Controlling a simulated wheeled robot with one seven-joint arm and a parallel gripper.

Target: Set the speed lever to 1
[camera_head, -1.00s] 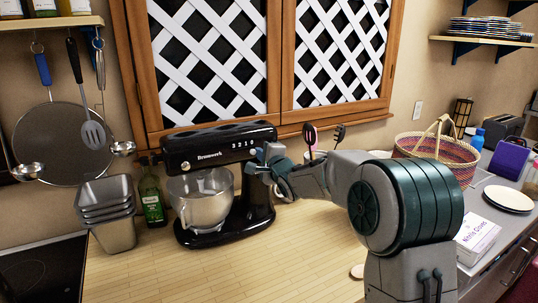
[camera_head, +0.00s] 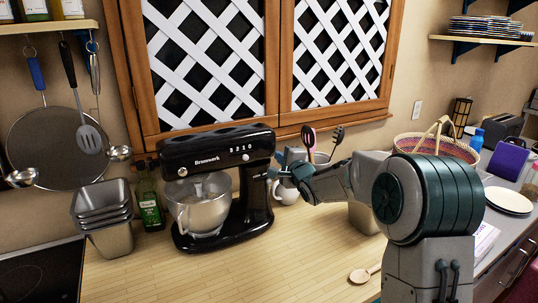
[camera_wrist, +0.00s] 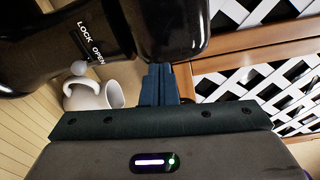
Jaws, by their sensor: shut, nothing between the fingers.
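The black stand mixer (camera_head: 222,205) stands on the wooden counter with its metal bowl (camera_head: 203,203) under the head. The digits 3 2 1 0 (camera_head: 242,149) run along the upper side of the head. A small silver knob, which looks like the speed lever (camera_head: 246,157), sits just below them, nearest the 1 or the 0; I cannot tell which. My gripper (camera_head: 272,173) is shut and empty, at the right end of the mixer head. In the wrist view my fingers (camera_wrist: 159,84) are together by the black mixer body (camera_wrist: 170,30), with LOCK and OPEN printed on it.
Steel tins (camera_head: 103,220) and a green bottle (camera_head: 150,207) stand left. A wooden spoon (camera_head: 362,275) lies on the counter at front right. Lattice cabinet doors (camera_head: 335,55) are behind. The counter in front of the mixer is clear.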

